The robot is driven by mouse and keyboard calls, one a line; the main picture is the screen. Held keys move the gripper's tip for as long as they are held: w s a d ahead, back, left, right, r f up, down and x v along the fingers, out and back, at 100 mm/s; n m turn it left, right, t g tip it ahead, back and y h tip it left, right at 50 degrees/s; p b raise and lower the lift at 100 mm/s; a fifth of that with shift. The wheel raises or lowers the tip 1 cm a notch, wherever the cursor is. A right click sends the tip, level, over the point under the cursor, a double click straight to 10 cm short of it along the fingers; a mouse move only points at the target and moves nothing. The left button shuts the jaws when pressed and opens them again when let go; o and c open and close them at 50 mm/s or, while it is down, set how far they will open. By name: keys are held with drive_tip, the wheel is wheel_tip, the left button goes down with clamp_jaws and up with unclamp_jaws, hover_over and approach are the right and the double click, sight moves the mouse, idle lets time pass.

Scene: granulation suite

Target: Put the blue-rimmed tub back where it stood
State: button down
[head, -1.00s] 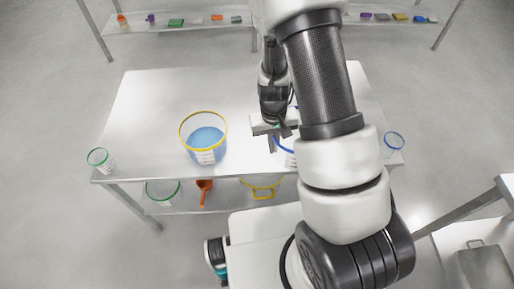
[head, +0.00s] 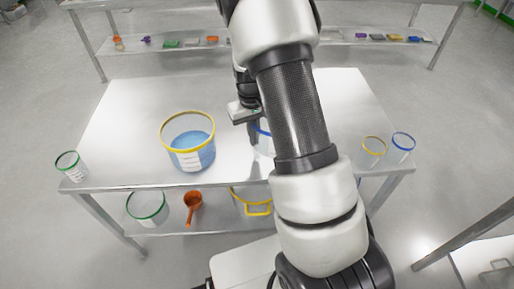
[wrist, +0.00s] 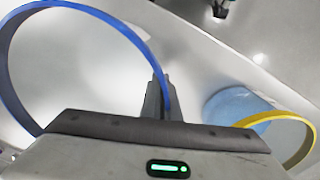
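The blue-rimmed tub (head: 263,146) is at the middle of the steel table, mostly hidden behind my arm in the head view. In the wrist view its blue rim (wrist: 103,18) curves in from the left and ends between my fingers. My gripper (head: 254,135) is at the tub's left edge. In the wrist view my gripper (wrist: 162,98) appears closed on the rim. I cannot tell whether the tub's base touches the table.
A yellow-rimmed tub of blue contents (head: 190,150) stands left on the table (head: 125,120). A small green-rimmed cup (head: 71,167) stands at the left corner; small yellow-rimmed (head: 372,155) and blue-rimmed (head: 402,150) cups stand right. An orange scoop (head: 192,205) is below.

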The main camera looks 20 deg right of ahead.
drive_tip(key=shift+f, duration=2.1)
drive_tip(key=shift+f+b, duration=0.1)
drive_tip(key=shift+b, duration=0.2)
drive_tip(key=c, duration=2)
unclamp_jaws()
